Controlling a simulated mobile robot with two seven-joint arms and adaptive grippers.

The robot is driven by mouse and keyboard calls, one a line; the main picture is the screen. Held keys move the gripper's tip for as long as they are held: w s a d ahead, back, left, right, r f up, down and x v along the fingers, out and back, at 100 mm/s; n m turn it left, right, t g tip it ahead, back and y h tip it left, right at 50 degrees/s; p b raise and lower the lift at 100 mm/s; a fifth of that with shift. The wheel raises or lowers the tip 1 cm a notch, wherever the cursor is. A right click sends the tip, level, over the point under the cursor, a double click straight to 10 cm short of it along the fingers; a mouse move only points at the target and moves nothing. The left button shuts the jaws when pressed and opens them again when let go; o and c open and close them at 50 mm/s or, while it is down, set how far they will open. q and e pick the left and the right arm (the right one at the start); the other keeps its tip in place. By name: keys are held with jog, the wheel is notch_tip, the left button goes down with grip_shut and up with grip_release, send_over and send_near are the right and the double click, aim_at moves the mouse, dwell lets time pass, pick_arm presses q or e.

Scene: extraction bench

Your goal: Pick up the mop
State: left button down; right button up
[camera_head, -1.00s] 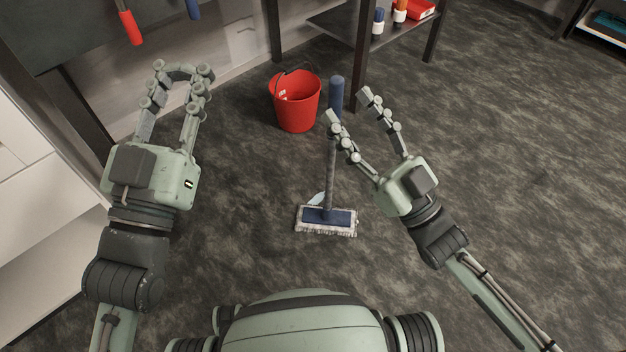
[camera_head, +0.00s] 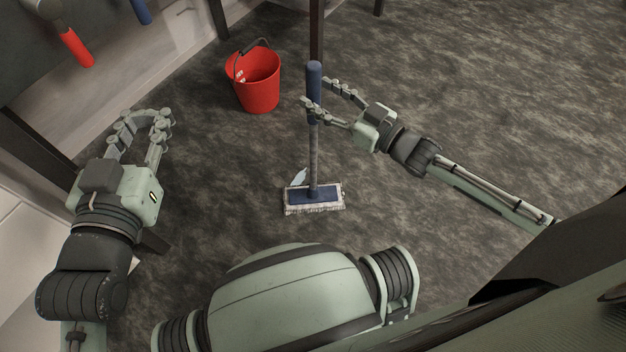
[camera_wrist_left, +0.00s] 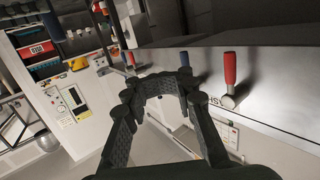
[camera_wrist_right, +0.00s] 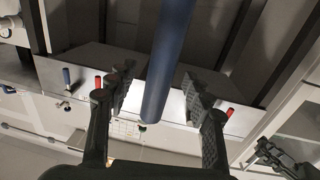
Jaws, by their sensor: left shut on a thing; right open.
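The mop stands upright on the floor, its flat blue-and-white head (camera_head: 314,196) down and its blue grip (camera_head: 314,82) at the top. My right gripper (camera_head: 314,91) is open, with its fingers on either side of the blue grip. In the right wrist view the blue grip (camera_wrist_right: 168,65) runs between the spread fingers; I cannot tell whether they touch it.
A red bucket (camera_head: 258,85) stands on the floor behind and left of the mop. A dark post (camera_head: 316,30) rises behind the mop. The floor right of the mop is mostly clear.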

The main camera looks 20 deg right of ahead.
jog(key=shift+x, duration=1.2)
grip_shut()
jog(key=shift+r, duration=0.15)
